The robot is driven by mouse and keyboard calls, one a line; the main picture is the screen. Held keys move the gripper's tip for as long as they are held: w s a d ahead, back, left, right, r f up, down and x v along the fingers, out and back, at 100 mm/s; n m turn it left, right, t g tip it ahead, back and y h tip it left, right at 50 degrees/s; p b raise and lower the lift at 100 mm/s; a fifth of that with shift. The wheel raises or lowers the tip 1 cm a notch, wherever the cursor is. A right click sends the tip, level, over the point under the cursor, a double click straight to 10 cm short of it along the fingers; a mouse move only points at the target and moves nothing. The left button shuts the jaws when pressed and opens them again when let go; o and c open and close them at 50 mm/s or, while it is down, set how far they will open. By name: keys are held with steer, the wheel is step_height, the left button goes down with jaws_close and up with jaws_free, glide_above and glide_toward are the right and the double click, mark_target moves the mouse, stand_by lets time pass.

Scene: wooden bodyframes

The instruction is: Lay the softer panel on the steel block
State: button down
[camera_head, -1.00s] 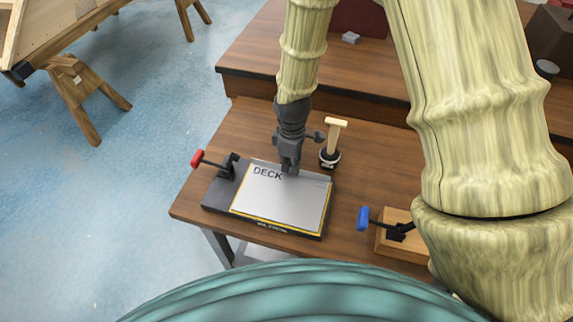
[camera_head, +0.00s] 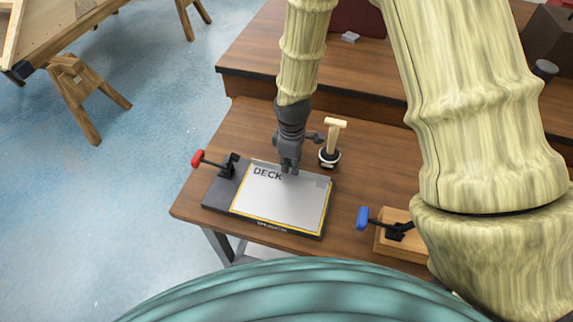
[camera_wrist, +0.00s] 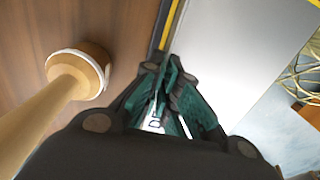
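A flat grey sheet marked DECK (camera_head: 270,203), edged in yellow, lies on a dark base (camera_head: 222,188) on the wooden table. I cannot tell which of these is the steel block, and I make out no separate softer panel. My gripper (camera_head: 289,172) points down at the sheet's far edge, near the lettering. Contact is unclear. In the wrist view the fingers (camera_wrist: 166,72) look close together over the yellow edge and the grey surface (camera_wrist: 235,50). I cannot tell whether a thin thing is between them.
A red-handled clamp (camera_head: 215,164) stands at the base's left. A wooden-handled tool (camera_head: 334,140) stands upright just right of my gripper; it also shows in the wrist view (camera_wrist: 60,98). A blue-handled clamp (camera_head: 385,222) sits on a wooden block (camera_head: 393,243). A raised bench (camera_head: 250,60) is behind.

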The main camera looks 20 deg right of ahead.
stand_by(0.3)
steer(key=c, duration=1.6)
jaws_free()
steer(key=o, duration=0.6)
steer(key=shift+r, duration=0.1)
steer(key=shift+s+r+p, duration=0.1)
steer(key=shift+r+p, duration=2.75)
steer(key=shift+r, duration=0.55)
